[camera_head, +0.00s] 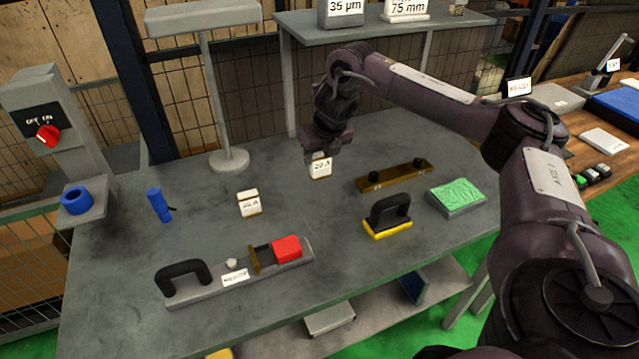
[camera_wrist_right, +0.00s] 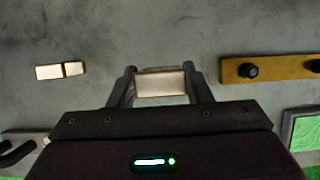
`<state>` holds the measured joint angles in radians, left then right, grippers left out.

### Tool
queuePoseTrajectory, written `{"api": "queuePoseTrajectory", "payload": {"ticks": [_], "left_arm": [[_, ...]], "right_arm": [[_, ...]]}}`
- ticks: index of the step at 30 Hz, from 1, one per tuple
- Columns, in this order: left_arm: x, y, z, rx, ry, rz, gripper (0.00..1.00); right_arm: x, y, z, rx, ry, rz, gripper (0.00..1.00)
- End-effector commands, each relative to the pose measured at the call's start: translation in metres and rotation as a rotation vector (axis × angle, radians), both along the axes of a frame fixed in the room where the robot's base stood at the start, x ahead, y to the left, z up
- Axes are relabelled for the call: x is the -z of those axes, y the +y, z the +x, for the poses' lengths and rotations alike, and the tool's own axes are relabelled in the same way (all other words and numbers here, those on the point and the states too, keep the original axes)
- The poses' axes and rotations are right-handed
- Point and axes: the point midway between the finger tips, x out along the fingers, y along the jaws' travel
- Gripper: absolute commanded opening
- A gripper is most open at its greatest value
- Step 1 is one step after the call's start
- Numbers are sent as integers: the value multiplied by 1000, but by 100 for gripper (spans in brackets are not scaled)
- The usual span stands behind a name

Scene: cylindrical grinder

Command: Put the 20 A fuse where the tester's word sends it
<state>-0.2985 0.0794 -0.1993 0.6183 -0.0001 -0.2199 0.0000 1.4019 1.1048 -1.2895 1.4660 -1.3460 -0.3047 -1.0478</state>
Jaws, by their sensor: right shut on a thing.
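My right gripper (camera_head: 325,148) is shut on a small white fuse block (camera_head: 320,168) with a dark printed label that looks like 20 A. It holds the block upright at or just above the grey bench, and I cannot tell whether the block touches it. In the right wrist view the block (camera_wrist_right: 160,85) sits between the two fingers. A second, similar block (camera_head: 249,204) stands on the bench to the left, its label hard to read; it also shows in the wrist view (camera_wrist_right: 60,71). A small sign (camera_head: 518,87) at the upper right seems to read READY. My left gripper is out of view.
A brass bar (camera_head: 395,176) with two black knobs, a black-handled yellow block (camera_head: 388,218) and a green-topped pad (camera_head: 456,196) lie right of the gripper. A handled grey fixture (camera_head: 208,288) with a red block lies in front. A lamp stand (camera_head: 230,161) rises at the back.

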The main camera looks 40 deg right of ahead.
Motion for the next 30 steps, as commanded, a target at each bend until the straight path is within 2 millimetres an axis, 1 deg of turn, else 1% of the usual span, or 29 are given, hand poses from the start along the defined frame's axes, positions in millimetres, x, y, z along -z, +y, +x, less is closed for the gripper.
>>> {"api": "queuePoseTrajectory", "payload": {"ticks": [1,3,10,16,19,26,29,30], "left_arm": [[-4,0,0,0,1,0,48],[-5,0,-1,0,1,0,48],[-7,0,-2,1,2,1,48],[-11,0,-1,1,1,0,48],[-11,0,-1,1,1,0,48],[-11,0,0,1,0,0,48],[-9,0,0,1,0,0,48],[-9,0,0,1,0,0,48]], "right_arm": [[9,0,-1,0,3,0,16],[20,0,-1,0,2,0,16],[41,0,0,1,1,0,16],[71,0,0,1,2,0,16],[76,0,0,1,0,-1,16],[77,0,0,1,-1,0,16],[80,0,0,1,-1,0,16],[79,0,0,1,-1,0,49]]}}
